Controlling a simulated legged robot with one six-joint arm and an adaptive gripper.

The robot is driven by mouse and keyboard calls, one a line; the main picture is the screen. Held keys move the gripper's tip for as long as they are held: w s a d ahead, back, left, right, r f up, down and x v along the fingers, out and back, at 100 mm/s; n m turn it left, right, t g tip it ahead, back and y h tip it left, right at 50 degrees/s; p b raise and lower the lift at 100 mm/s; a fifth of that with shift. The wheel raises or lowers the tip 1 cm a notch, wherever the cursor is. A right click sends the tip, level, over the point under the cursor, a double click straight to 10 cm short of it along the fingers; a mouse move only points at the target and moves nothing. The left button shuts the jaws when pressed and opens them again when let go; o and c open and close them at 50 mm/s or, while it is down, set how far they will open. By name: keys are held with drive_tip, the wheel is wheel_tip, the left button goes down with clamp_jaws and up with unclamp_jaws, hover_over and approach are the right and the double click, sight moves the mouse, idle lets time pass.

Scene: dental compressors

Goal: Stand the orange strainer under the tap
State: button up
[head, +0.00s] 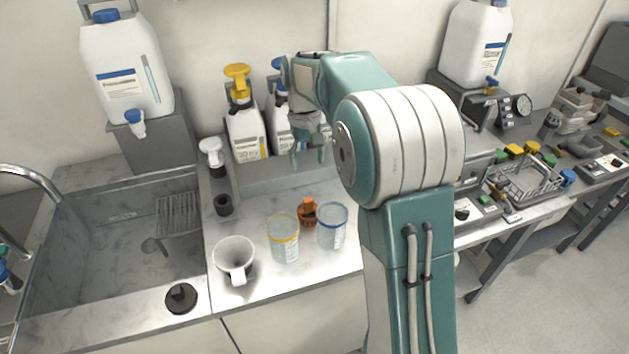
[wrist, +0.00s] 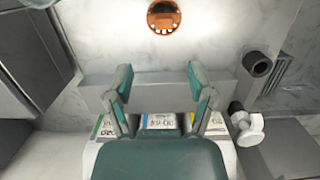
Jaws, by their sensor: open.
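The orange strainer (head: 308,212) stands on the steel counter between two clear beakers, partly hidden by them. In the wrist view the strainer (wrist: 163,17) is at the top edge, beyond my fingertips. My gripper (head: 308,157) is open and empty, above the back of the counter in front of the white bottles, apart from the strainer. Its two fingers are spread in the wrist view (wrist: 159,80). A curved chrome tap (head: 35,178) shows at the left edge by the sink. A white canister with a blue-and-white spigot (head: 136,122) stands on a grey block behind the sink.
A yellow-rimmed beaker (head: 284,240), a blue-rimmed beaker (head: 332,226) and a white jug (head: 234,258) stand near the strainer. Pump bottles (head: 245,130) line the back. The sink (head: 100,255) holds a grey rack (head: 178,213). Bare counter lies behind the jug.

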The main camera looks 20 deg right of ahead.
drive_tip(key=s+a+r+t, duration=0.1)
drive_tip(key=s+r+t, duration=0.2)
drive_tip(key=s, duration=1)
drive_tip(key=s+a+r+t, duration=0.2)
drive_tip(key=s+r+t, duration=0.1)
drive_tip(key=s, duration=1.1)
drive_tip(key=shift+t, duration=0.6)
drive_tip(key=shift+o, duration=0.5)
drive_tip(key=shift+s+f, duration=0.25)
drive_tip(key=shift+s, duration=0.1)
drive_tip(key=g, duration=0.1)
approach(308, 200)
drive_tip(key=x, duration=0.6)
drive_tip(key=shift+d, duration=0.4)
drive_tip(key=x, duration=0.5)
drive_tip(key=shift+a+f, duration=0.15)
drive_tip(key=shift+a, duration=0.2)
